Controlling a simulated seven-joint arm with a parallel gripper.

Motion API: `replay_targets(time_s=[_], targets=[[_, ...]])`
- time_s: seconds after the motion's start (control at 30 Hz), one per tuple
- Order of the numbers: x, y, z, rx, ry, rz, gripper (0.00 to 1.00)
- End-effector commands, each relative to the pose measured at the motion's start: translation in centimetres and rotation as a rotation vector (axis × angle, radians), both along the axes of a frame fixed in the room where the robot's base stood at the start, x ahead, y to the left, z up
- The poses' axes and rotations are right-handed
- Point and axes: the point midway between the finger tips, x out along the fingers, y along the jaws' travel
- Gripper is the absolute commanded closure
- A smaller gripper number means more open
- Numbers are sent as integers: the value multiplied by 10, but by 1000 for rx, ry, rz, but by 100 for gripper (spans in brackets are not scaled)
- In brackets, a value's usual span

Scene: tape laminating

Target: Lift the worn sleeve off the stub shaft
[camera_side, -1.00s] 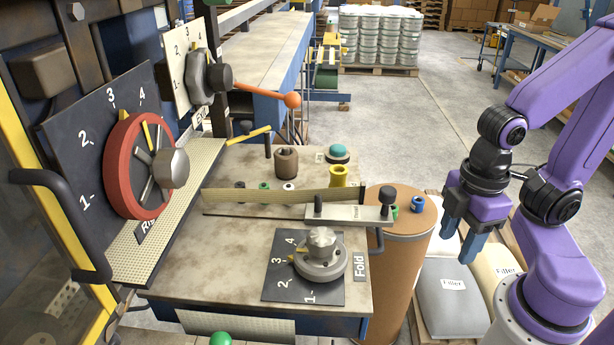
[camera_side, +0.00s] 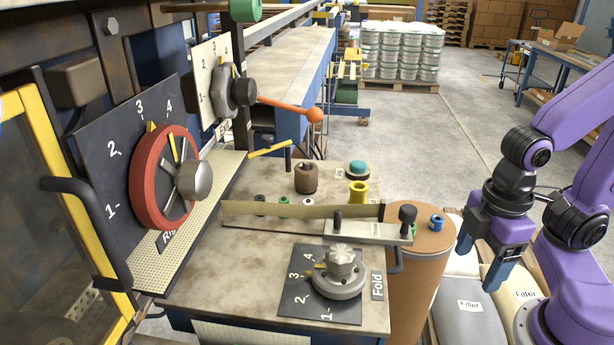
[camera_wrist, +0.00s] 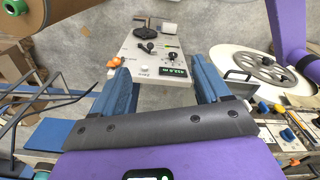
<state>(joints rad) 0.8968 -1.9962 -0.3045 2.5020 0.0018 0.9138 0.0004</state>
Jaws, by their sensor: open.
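A brown, worn-looking cylinder (camera_side: 306,178) stands upright at the back of the worktable in the side view. A yellow flanged collar (camera_side: 358,193) stands to its right. A short blue ring (camera_side: 436,221) sits on top of the brown drum. I cannot tell for certain which is the worn sleeve, and no bare stub shaft is clear. My gripper (camera_side: 480,258) hangs right of the drum, with its blue fingers apart and empty. It is well away from the brown cylinder. The wrist view shows both fingers (camera_wrist: 160,75) open with nothing between them.
A long flat bar (camera_side: 300,210) lies across the table behind the Fold dial (camera_side: 338,272). The brown drum (camera_side: 422,275) stands between my gripper and the table. The wrist view shows a control panel (camera_wrist: 143,58) with a display.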

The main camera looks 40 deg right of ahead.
Motion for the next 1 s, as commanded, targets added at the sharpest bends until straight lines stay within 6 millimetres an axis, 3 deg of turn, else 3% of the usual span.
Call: replay_targets(time_s=[0.17,0.6,1.0], targets=[[15,11,13,-7,-12,46,24],[138,62,121,-128,-72,432,24],[225,108,190,-100,-18,804,24]])
